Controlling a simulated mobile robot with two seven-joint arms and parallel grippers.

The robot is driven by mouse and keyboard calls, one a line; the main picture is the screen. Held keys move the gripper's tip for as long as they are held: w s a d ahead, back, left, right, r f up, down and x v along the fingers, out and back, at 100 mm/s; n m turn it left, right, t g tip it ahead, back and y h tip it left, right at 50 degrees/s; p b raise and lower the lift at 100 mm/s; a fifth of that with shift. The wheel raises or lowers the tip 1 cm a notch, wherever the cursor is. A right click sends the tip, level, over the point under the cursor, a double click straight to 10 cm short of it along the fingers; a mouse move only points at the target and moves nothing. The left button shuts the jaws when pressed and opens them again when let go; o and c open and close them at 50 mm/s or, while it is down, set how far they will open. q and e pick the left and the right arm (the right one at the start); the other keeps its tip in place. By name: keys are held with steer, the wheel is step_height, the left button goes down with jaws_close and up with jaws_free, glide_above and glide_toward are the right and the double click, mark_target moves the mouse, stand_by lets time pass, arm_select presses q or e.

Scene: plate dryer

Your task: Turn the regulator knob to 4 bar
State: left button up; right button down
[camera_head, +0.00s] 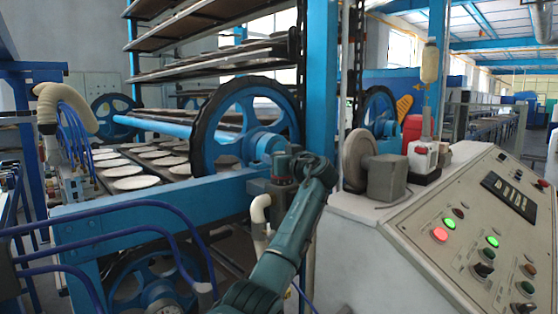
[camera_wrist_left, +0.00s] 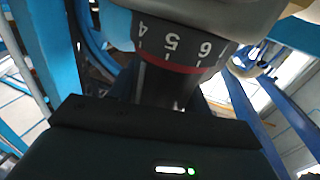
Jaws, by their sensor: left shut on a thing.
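The regulator shows in the left wrist view as a pale body with a dark scale band (camera_wrist_left: 188,48) marked 4, 5 and 6, upside down, and a red ring. The dark regulator knob (camera_wrist_left: 172,85) is against it, with a white line near the 4 side of the scale; I cannot tell the exact setting. My left gripper (camera_head: 279,182) is shut on the knob, coming down on it from above beside the blue frame in the head view. Its fingertips and most of the knob are hidden there. My right gripper is not in view.
A control panel (camera_head: 455,235) with lit buttons and knobs stands at right. A blue wheel (camera_head: 247,125), a blue post (camera_head: 322,85) and blue hoses (camera_head: 110,228) crowd my left arm.

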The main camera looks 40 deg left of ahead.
arm_select(q)
steer(key=o, duration=1)
steer(key=shift+c, duration=0.2)
steer(key=b+v, duration=0.2)
steer(key=v, duration=1.1)
